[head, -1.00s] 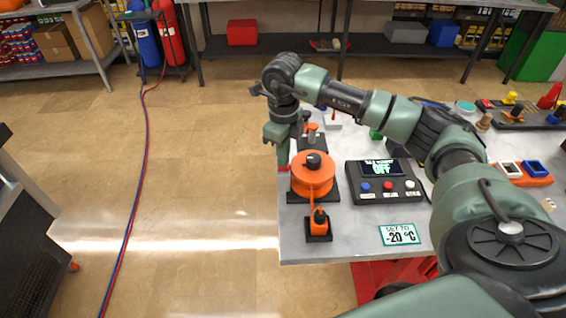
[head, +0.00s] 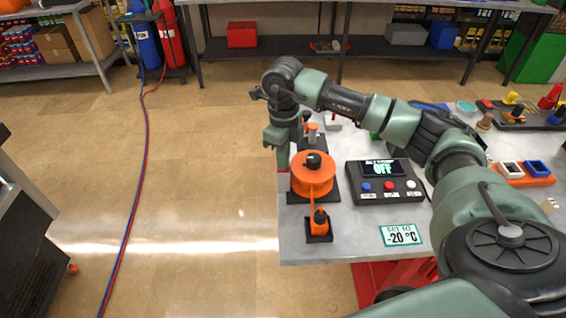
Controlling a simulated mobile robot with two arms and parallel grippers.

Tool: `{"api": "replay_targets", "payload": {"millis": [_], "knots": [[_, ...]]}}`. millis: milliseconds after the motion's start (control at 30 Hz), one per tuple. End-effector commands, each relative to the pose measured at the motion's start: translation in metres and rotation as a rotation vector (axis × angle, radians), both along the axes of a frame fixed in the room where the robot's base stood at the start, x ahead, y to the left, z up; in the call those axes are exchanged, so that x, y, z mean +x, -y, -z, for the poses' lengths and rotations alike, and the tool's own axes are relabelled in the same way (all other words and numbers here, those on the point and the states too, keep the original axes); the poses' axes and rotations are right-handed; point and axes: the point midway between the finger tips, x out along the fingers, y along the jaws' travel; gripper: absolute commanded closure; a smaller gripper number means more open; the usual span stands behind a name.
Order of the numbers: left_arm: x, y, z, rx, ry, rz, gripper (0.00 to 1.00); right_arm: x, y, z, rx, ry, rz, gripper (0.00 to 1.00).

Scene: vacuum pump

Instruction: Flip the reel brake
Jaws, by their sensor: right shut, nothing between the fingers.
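The orange reel (head: 313,178) with a black hub sits on a dark base near the left edge of the table. An orange strip runs from it to a small orange block with a black top (head: 319,222) on a dark plate in front. A dark base with an orange-and-grey part (head: 312,134) stands behind the reel. I cannot tell which part is the brake. My right gripper (head: 283,166) points down at the table's left edge, beside and behind the reel. It is shut and empty; its fingertips are hard to make out. My left gripper is not in view.
A control box (head: 384,182) with a screen reading OFF and several buttons stands right of the reel. A "-20 °C" sign (head: 401,235) lies in front of it on the grey table (head: 350,248). Small items crowd the right side.

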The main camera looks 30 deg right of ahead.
Motion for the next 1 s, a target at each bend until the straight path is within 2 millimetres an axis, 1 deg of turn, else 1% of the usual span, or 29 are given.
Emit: {"api": "replay_targets", "payload": {"millis": [167,1000], "knots": [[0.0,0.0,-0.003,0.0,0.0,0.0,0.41,0.0,0.0,-0.004,0.0,-0.001,0.0,1.0],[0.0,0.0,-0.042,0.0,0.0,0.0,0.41,0.0,0.0,-0.069,0.0,0.0,-0.001,1.0]]}}
